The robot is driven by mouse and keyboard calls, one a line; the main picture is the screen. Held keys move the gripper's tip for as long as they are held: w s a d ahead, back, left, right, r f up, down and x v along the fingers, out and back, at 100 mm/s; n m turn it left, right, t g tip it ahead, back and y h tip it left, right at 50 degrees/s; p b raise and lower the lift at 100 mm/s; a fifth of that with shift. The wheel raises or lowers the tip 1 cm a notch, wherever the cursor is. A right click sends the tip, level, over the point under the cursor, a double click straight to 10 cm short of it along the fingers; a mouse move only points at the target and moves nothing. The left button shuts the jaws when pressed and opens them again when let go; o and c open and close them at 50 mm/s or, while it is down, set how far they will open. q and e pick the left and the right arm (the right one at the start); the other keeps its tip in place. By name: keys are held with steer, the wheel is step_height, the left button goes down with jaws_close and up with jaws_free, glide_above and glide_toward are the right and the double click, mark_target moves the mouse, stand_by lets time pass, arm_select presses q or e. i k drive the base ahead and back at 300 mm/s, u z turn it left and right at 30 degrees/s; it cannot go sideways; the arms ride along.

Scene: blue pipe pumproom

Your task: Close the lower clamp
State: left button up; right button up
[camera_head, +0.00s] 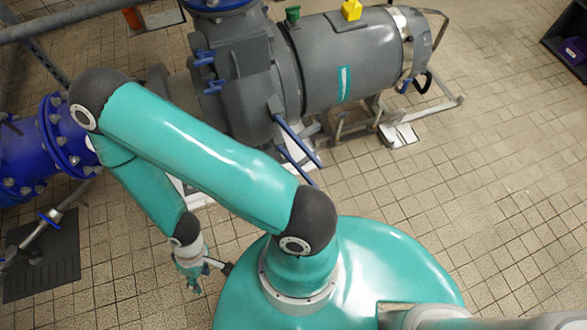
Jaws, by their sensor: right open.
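A grey pump housing (235,95) carries blue clamp parts. Two short blue handles, an upper one (204,57) and a lower one (213,87), sit on its left side. Two long blue levers, an upper one (299,140) and a lower one (296,163), stick out from its lower right side. I cannot tell which part is the lower clamp. My right gripper (207,276) is open and empty, low in the picture over the tiled floor, well below the pump and apart from it. My teal arm covers part of the pump's lower side. My left gripper is out of view.
A grey motor (350,62) with a yellow cap (351,10) extends right from the pump. A blue flanged pipe (45,150) stands at the left. A dark mat (42,258) lies lower left. A dark crate (566,40) stands upper right. Tiled floor is clear on the right.

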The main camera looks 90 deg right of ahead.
mark_target(298, 166)
steer(key=i, duration=0.25)
steer(key=u, duration=3.65)
steer(key=i, duration=0.6)
steer(key=u, duration=5.6)
steer(key=i, duration=0.5)
